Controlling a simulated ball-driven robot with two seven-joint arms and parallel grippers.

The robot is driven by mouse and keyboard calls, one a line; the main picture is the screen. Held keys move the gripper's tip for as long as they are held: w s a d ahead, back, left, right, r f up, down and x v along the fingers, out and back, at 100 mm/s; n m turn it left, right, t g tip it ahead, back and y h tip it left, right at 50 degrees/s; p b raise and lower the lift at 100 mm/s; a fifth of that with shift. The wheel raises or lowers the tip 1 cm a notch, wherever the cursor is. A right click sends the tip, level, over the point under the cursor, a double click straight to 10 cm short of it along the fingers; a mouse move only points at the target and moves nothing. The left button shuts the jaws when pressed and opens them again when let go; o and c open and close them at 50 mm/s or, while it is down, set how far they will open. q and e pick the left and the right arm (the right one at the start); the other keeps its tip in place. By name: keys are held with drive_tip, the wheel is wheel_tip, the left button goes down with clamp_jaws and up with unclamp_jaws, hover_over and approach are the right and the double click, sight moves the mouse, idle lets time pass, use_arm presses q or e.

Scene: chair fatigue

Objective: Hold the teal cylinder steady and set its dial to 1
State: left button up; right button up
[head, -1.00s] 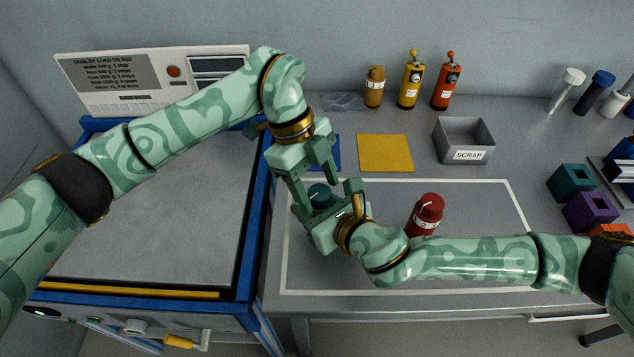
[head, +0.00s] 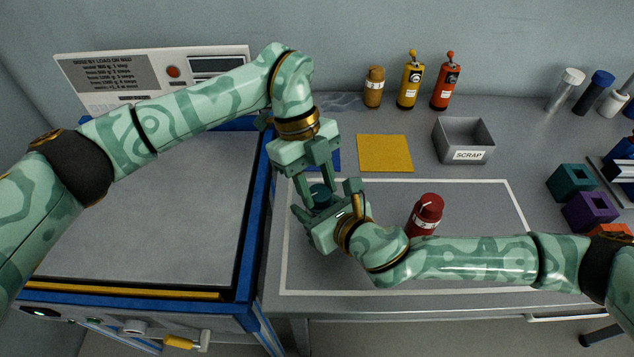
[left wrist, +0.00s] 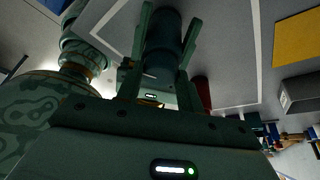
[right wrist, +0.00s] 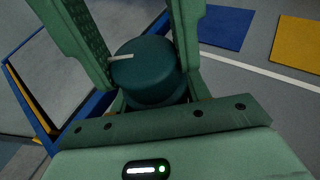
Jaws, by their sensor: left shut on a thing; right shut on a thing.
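The teal cylinder (head: 320,193) stands on the bench inside the white outline, partly hidden by both grippers. My left gripper (head: 319,191) reaches it from behind and above and is shut on it. The left wrist view shows the cylinder (left wrist: 163,40) between the left fingers. My right gripper (head: 326,199) reaches it from the front and is shut on it too. In the right wrist view the round teal top (right wrist: 147,72) sits between the right fingers. A white pointer line (right wrist: 121,57) on it points left. I cannot read any dial numbers.
A red cylinder (head: 427,214) stands just right of my right gripper. A yellow mat (head: 385,153) and a grey scrap bin (head: 463,141) lie behind. A blue-framed machine bed (head: 170,210) is at the left. Teal and purple blocks are at the right.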

use_arm(q)
drive_tip(key=o, duration=1)
drive_tip(key=v, duration=1.2)
use_arm(e)
drive_tip(key=o, duration=1.3)
